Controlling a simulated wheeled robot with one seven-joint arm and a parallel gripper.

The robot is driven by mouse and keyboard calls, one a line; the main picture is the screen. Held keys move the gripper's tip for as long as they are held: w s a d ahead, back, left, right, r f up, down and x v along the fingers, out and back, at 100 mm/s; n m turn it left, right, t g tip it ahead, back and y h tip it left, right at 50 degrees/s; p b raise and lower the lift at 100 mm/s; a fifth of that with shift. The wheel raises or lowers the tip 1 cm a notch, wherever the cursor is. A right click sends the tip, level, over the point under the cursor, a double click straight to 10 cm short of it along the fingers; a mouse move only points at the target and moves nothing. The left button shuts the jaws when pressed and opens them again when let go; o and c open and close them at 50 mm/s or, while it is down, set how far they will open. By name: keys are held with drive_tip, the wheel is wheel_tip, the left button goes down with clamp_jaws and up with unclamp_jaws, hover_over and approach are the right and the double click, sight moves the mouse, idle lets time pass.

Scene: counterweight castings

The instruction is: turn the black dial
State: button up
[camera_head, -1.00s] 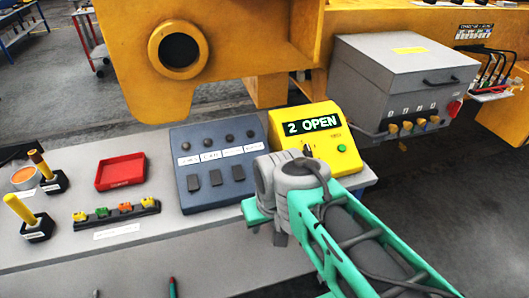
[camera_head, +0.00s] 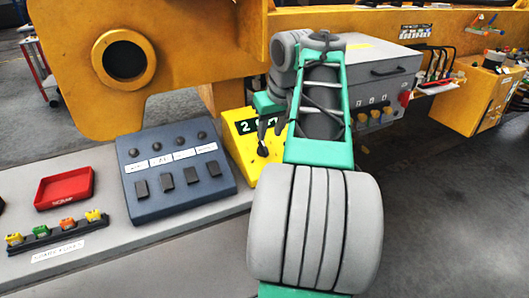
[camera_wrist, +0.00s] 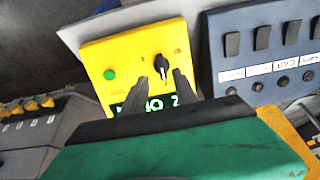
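The black dial (camera_wrist: 162,67) is on the face of a yellow control box (camera_wrist: 125,48), with a light pointer mark on it. In the head view the dial (camera_head: 263,150) shows just below my fingertips. My gripper (camera_wrist: 161,77) points at the box face with its two dark fingers apart and nothing between them. In the wrist view the dial appears between and just beyond the fingertips; I cannot tell whether they touch it. The green-lettered display (camera_wrist: 150,106) is partly hidden by the fingers. In the head view my arm hides the box's right side.
A blue-grey switch panel (camera_head: 140,205) stands close to the left of the yellow box in the head view. A red tray (camera_head: 64,188) lies further left on the bench. A grey box (camera_head: 385,72) and yellow machine frame (camera_head: 190,45) are behind.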

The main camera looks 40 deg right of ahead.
sight(264, 146)
drive_tip(key=b+x, duration=0.2)
drive_tip(key=x, duration=0.5)
drive_tip(key=shift+w+a, duration=0.1)
drive_tip(key=shift+w, duration=0.05)
clamp_jaws()
